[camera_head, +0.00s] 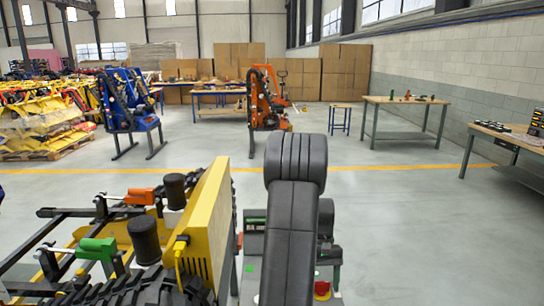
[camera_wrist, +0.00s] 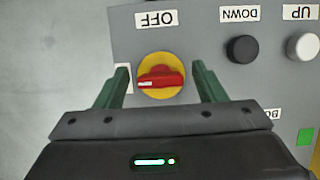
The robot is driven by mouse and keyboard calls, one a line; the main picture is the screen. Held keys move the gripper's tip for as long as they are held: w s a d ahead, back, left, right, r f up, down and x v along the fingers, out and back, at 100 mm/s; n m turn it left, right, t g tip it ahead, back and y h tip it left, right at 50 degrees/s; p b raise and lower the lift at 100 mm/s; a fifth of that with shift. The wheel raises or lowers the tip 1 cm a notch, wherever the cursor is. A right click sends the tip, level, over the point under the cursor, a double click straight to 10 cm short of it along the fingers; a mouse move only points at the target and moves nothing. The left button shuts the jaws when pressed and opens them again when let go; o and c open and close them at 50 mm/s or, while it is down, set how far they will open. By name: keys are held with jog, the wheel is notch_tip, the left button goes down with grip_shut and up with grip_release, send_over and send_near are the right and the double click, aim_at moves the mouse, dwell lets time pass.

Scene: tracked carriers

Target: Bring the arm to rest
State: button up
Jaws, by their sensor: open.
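In the wrist view my gripper (camera_wrist: 160,66) is open, with its two green fingers apart. Between and beyond them is a red rotary switch (camera_wrist: 161,83) on a round yellow plate, on a grey control panel (camera_wrist: 205,25). The fingers stand on either side of the switch in the picture; I cannot tell how far above the panel they are. The switch's label reads OFF, upside down. In the head view my black arm (camera_head: 292,200) rises in the foreground and hides most of the gripper. A red knob (camera_head: 322,288) shows low beside it.
The panel also has a black DOWN button (camera_wrist: 242,49) and a white UP button (camera_wrist: 302,46). A yellow-sided tracked carrier (camera_head: 205,225) stands close on the left. Workbenches (camera_head: 405,103) stand at the right. Open floor (camera_head: 420,220) lies right of my arm.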

jog(key=shift+f, duration=0.1)
dwell(0.4)
jog(key=b+v, duration=0.1)
jog(key=v, duration=1.3)
jog(key=p+x, duration=0.1)
jog(key=x, duration=1.3)
jog(key=shift+s+f, duration=0.1)
jog(key=shift+s, duration=0.05)
jog(key=n, duration=0.2)
jog(key=n+h+b, duration=0.1)
jog(key=n, duration=0.1)
jog(key=shift+n+t+h, duration=0.3)
jog(key=n, duration=0.2)
jog(key=n+t+h+b, duration=0.1)
jog(key=n, duration=0.1)
jog(key=shift+n+h, duration=0.3)
jog(key=n+t+b, duration=0.1)
jog(key=n, duration=0.1)
jog(key=n+b, duration=0.1)
jog(key=n, duration=0.2)
jog(key=shift+t+h, duration=0.4)
jog(key=n+t+b, duration=0.1)
jog(key=n, duration=0.2)
jog(key=shift+n, duration=0.4)
